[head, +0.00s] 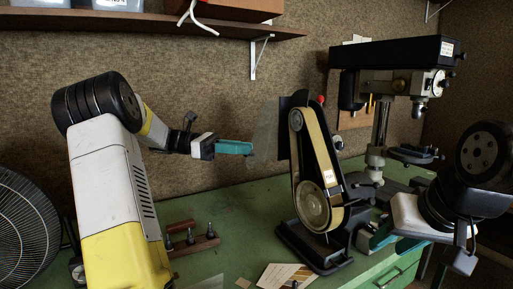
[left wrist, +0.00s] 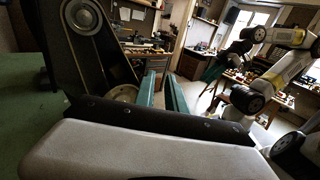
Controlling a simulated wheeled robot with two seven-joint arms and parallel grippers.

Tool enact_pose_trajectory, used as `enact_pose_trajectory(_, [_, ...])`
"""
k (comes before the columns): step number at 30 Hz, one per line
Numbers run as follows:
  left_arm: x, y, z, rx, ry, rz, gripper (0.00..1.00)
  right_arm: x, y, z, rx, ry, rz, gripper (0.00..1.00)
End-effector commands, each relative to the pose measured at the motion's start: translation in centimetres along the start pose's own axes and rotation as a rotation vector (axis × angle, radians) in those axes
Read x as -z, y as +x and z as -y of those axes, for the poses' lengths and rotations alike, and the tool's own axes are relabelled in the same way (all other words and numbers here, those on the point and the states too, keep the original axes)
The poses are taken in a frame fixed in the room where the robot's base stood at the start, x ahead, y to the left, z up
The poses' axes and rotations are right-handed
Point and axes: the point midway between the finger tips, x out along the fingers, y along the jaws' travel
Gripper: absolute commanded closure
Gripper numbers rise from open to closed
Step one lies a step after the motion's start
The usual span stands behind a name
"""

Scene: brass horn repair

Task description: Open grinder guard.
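The belt grinder (head: 325,170) stands on the green bench, with a tan belt running over a small upper wheel and a large lower wheel. A see-through panel, apparently its guard (head: 265,132), sticks out to the left of the grinder's upper part. My left gripper (head: 248,148) has teal fingers pointing right, with their tips at or close to the panel; contact cannot be told. In the left wrist view its two fingers (left wrist: 164,88) stand apart with a gap, and nothing solid shows between them. My right gripper (head: 378,240) is low beside the grinder's base, partly hidden by its own arm.
A drill press (head: 378,150) stands behind and right of the grinder. A wooden holder with several small tools (head: 190,243) and some papers (head: 285,277) lie on the bench. A shelf (head: 140,23) hangs above on the left. A black fan (head: 25,225) is at far left.

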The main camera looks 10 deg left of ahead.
Motion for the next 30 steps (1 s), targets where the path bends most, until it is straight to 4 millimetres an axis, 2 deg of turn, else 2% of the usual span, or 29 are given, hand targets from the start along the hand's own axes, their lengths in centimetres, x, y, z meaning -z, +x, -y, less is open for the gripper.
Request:
enact_pose_trajectory(2, [0.0, 2.1, 1.0, 0.022, 0.041, -0.078, 1.0, 0.0, 0.0, 0.0, 0.0, 0.0, 0.0, 0.64])
enact_pose_trajectory(6, [1.1, 6.4, 4.2, 0.081, 0.175, -0.295, 1.0, 0.0, 0.0, 0.0, 0.0, 0.0, 0.0, 0.64])
enact_pose_trajectory(9, [2.3, 8.6, 7.1, 0.138, 0.307, -0.464, 1.0, 0.0, 0.0, 0.0, 0.0, 0.0, 0.0, 0.64])
enact_pose_trajectory(12, [3.5, 9.8, 10.0, 0.203, 0.456, -0.621, 1.0, 0.0, 0.0, 0.0, 0.0, 0.0, 0.0, 0.64])
enact_pose_trajectory(16, [4.8, 10.2, 13.5, 0.299, 0.669, -0.808, 1.0, 0.0, 0.0, 0.0, 0.0, 0.0, 0.0, 0.64])
enact_pose_trajectory(21, [6.2, 9.3, 17.0, 0.428, 0.943, -1.004, 1.0, 0.0, 0.0, 0.0, 0.0, 0.0, 0.0, 0.64])
enact_pose_trajectory(30, [6.6, 7.4, 19.6, 0.607, 1.278, -1.203, 1.0, 0.0, 0.0, 0.0, 0.0, 0.0, 0.0, 0.64])
